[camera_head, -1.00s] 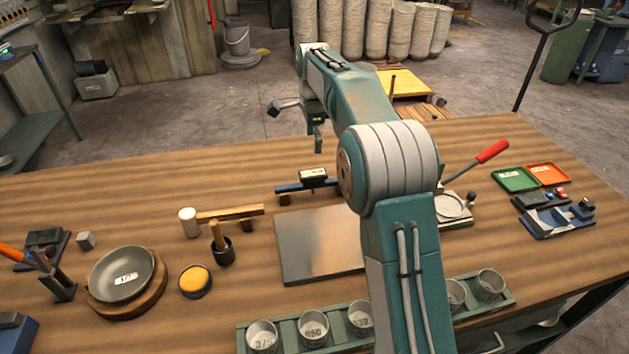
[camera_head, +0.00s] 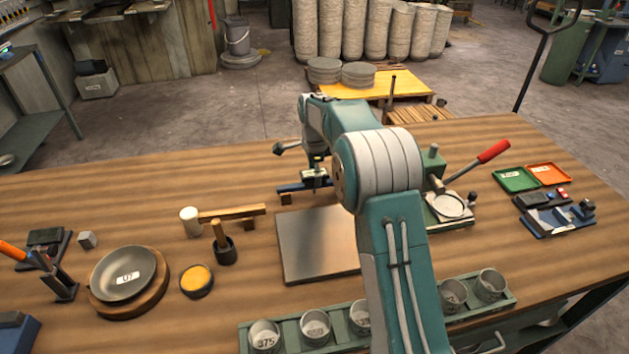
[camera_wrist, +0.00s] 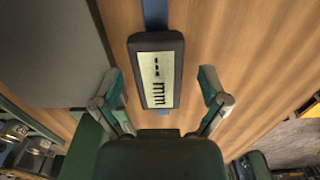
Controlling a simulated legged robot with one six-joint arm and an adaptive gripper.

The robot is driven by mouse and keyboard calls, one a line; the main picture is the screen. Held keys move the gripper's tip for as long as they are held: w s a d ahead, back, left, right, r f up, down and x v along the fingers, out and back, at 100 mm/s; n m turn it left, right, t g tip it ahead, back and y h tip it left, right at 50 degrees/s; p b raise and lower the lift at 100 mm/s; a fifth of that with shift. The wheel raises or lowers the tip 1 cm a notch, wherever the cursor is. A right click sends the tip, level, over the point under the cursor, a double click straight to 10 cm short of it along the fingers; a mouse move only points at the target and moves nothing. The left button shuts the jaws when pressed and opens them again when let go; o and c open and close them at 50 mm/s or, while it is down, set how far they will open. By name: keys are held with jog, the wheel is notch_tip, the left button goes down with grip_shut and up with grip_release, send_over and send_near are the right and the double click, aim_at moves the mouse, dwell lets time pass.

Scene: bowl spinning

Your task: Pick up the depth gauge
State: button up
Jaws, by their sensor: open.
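The depth gauge (camera_wrist: 156,80) has a dark body with a pale "mm" display and a blue bar. In the head view its blue bar (camera_head: 292,187) lies on small wooden supports near the table's middle, partly hidden by my arm. My gripper (camera_head: 317,166) is directly over the gauge, pointing down. In the wrist view my gripper (camera_wrist: 161,88) is open, with one finger on each side of the gauge's body and a visible gap on both sides. I cannot tell exactly how far the fingertips are above the supports.
A grey plate (camera_head: 312,245) lies in front of the gauge. A mallet (camera_head: 230,212) lies to its left. A green press with a red handle (camera_head: 490,153) stands to its right. A rack of metal cups (camera_head: 290,333) runs along the front edge.

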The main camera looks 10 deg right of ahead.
jog(key=shift+a, duration=0.15)
grip_shut()
